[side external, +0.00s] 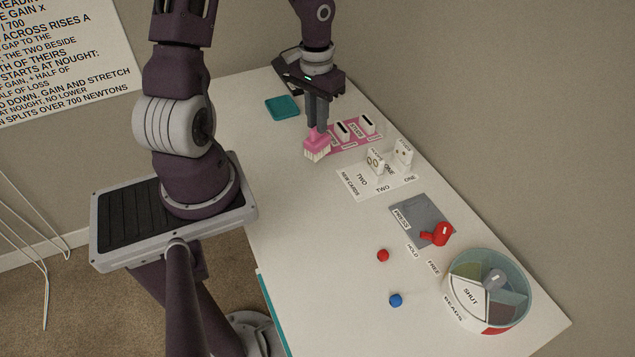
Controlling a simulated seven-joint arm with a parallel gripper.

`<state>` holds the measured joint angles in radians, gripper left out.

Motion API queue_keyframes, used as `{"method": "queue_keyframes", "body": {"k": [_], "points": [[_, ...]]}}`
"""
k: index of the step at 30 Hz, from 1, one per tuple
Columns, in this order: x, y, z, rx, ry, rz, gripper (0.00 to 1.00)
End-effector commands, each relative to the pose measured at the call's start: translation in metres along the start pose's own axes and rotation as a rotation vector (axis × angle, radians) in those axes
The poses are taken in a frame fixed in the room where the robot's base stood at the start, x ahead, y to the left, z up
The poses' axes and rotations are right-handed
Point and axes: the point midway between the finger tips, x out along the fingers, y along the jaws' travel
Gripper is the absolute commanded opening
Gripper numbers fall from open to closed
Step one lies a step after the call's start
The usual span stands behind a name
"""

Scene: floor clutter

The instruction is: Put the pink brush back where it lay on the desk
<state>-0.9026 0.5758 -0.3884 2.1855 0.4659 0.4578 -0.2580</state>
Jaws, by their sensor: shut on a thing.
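The pink brush (317,147) with pale bristles is in the side external view, at the upper middle of the white desk. My gripper (319,125) points down and is shut on the brush's pink upper part. The bristles point down and to the left, close to the desk top; I cannot tell whether they touch it. The desk (325,235) shows bare white surface to the left of and below the brush. My fingers hide part of the brush's top.
A teal square (282,107) lies up left. White cards (377,163), a grey plate with a red lever (436,234), red (382,255) and blue (395,300) beads and a round bead container (517,280) stand farther right.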

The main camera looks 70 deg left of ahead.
Motion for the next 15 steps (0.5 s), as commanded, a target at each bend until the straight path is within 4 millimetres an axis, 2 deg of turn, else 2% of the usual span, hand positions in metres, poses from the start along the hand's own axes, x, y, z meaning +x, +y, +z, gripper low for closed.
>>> {"method": "queue_keyframes", "body": {"k": [3,7,15], "points": [[-0.007,0.013,0.012,0.24,-0.002,0.003,0.0],[-0.008,0.019,0.019,0.386,-0.006,0.004,0.0],[0.045,0.02,0.02,0.414,-0.007,0.004,0.0]]}}
